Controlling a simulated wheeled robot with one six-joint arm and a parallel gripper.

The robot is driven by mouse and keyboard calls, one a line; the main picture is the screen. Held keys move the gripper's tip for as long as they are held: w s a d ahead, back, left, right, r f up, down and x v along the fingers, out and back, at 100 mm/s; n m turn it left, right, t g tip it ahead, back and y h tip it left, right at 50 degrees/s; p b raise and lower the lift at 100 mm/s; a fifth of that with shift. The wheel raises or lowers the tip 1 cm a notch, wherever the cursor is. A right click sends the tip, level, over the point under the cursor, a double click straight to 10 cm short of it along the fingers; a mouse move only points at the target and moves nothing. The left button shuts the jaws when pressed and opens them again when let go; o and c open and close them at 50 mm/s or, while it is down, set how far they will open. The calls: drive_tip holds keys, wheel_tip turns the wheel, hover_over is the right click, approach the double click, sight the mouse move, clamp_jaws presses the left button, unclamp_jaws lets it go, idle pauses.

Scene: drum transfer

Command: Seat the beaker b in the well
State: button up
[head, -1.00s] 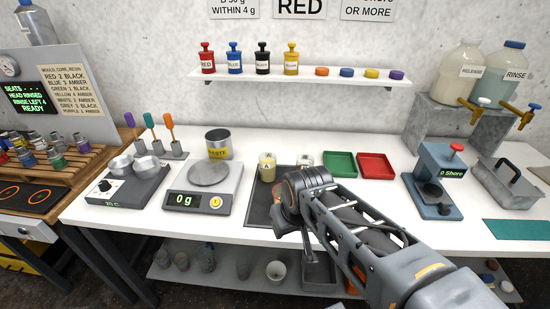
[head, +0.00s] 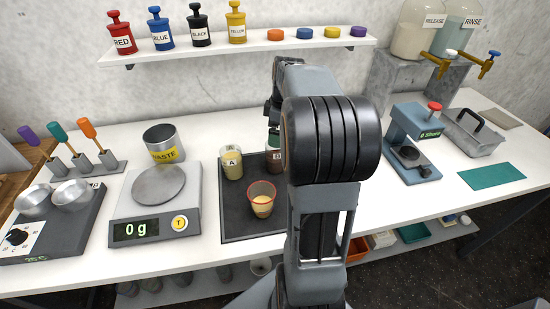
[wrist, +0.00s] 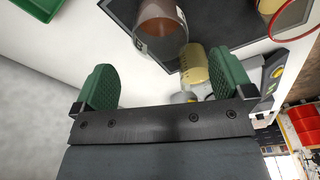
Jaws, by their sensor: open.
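Beaker b (head: 275,163), marked B and dark brown inside, stands on the dark mat (head: 238,228), mostly hidden behind my arm in the head view. In the wrist view, beaker b (wrist: 160,25) lies just beyond the space between the fingertips, not clasped. My gripper (wrist: 166,66) is open and empty, its green pads wide apart; one green part shows past my arm in the head view. I cannot make out the well for certain.
Beaker A (head: 231,162) stands close left of beaker b, and a red-rimmed cup (head: 262,199) stands in front. The waste can (head: 164,143), scale (head: 156,212) and dial unit (head: 48,222) are left.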

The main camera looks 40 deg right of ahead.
sight(275, 150)
drive_tip(key=shift+w+a+f, duration=0.1)
drive_tip(key=shift+w+f, duration=0.05)
drive_tip(key=shift+f, duration=1.25)
drive_tip(key=shift+w+a+f, duration=0.1)
drive_tip(key=shift+a+f, duration=0.05)
drive_tip(key=shift+f, duration=1.2)
drive_tip(key=shift+w+a+f, duration=0.1)
drive_tip(key=shift+w+f, duration=0.05)
drive_tip(key=shift+f, duration=1.25)
drive_tip(key=c, duration=1)
drive_tip(key=shift+c, duration=0.6)
drive_tip(key=shift+r, duration=0.15)
